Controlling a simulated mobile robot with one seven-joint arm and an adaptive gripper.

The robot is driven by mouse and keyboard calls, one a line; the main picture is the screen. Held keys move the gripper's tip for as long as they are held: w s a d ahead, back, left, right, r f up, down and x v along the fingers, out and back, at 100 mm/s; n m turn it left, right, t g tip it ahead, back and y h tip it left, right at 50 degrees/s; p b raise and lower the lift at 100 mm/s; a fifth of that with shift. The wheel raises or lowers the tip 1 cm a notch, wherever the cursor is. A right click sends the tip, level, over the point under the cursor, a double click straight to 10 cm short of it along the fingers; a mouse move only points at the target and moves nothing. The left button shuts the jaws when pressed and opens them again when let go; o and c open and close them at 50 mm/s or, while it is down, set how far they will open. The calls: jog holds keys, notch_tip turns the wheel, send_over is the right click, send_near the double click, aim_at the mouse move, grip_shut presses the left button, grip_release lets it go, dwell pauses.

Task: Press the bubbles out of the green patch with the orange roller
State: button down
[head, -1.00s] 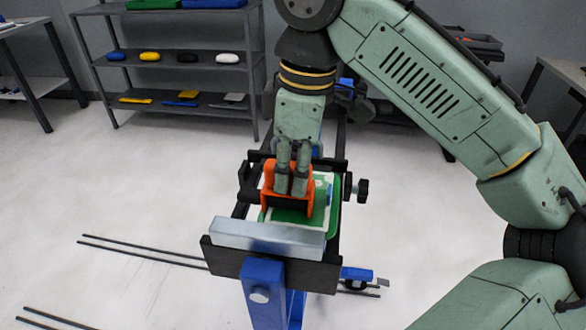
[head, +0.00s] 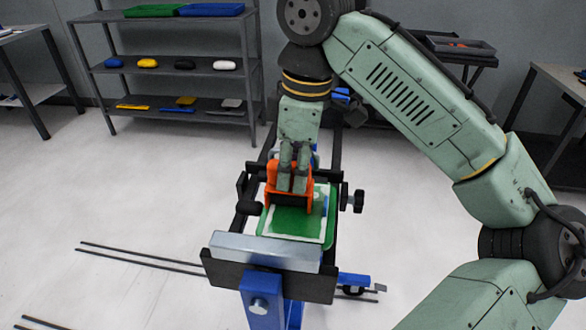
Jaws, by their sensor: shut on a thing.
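The green patch (head: 291,224) lies on a pale-bordered board on the blue-legged stand in the head view. Its near part is bare to my view. The orange roller (head: 271,184) is over the far part of the patch, with a dark roll between its orange sides. My gripper (head: 291,185) points down and is shut on the orange roller. Whether the roll touches the patch I cannot tell for sure. The far part of the patch is hidden behind the roller and gripper. No bubbles can be made out at this size.
A silver bar (head: 268,251) crosses the stand's near end. A black clamp knob (head: 353,201) sticks out at the right. Shelves (head: 180,72) with several coloured things stand at the back left. Thin dark rods lie on the floor at the left.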

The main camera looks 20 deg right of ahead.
jog(key=shift+w+d, duration=0.2)
jog(key=shift+w, duration=0.15)
jog(key=shift+w+d+r+p, duration=0.1)
jog(key=shift+w+d+p, duration=0.3)
jog(key=shift+w+p, duration=0.25)
jog(key=shift+w+d, duration=0.25)
jog(key=shift+w+d+p, duration=0.15)
jog(key=shift+w+p, duration=0.05)
jog(key=shift+p, duration=0.5)
